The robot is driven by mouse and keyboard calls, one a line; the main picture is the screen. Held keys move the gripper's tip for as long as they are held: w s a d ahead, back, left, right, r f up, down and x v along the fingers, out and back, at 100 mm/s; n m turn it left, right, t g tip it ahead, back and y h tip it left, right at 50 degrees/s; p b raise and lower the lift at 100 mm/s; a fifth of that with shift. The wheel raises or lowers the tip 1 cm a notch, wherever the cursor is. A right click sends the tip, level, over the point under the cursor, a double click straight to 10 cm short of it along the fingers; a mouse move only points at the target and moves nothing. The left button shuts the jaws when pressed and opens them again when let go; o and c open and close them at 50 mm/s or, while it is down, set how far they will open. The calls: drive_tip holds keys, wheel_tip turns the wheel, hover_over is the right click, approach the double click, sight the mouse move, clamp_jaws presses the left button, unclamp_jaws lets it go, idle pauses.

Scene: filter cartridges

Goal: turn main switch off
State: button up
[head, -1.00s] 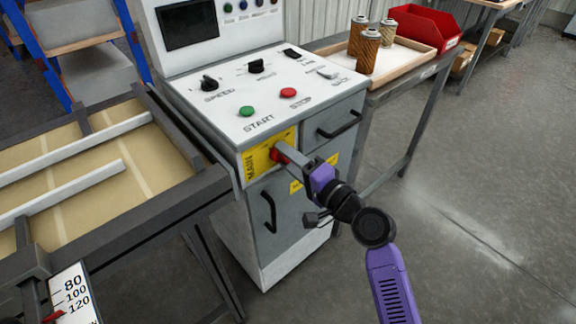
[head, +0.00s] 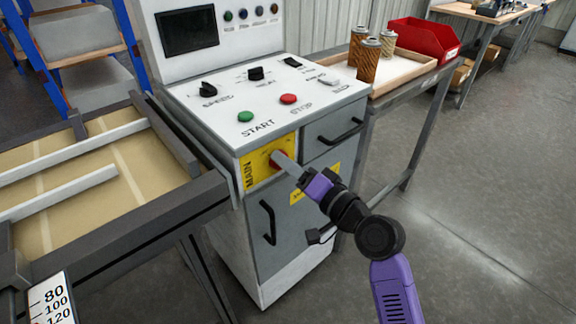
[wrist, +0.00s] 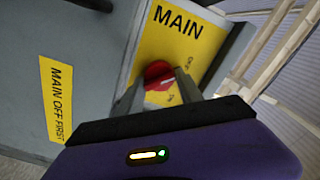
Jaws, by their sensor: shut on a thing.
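The red main switch (wrist: 158,76) is a round knob on a yellow plate marked MAIN (wrist: 180,32) in the wrist view. A pale mark on the knob points toward the lower of two small labels, which I cannot read surely. In the head view the knob (head: 275,165) sits on the front of the grey cabinet, partly hidden by my gripper. My gripper (head: 280,163) reaches in from the lower right. It is shut on the main switch, with its fingers at the knob's sides.
The cabinet top holds a green START button (head: 246,117), a red STOP button (head: 289,99) and black knobs. A black drawer handle (head: 340,131) and door handle (head: 268,222) stick out nearby. A conveyor frame (head: 130,225) stands left. The floor at right is clear.

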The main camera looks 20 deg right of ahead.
drive_tip(key=shift+f, duration=0.1)
drive_tip(key=o, duration=1.4)
drive_tip(key=v, duration=0.8)
drive_tip(key=shift+w, duration=0.1)
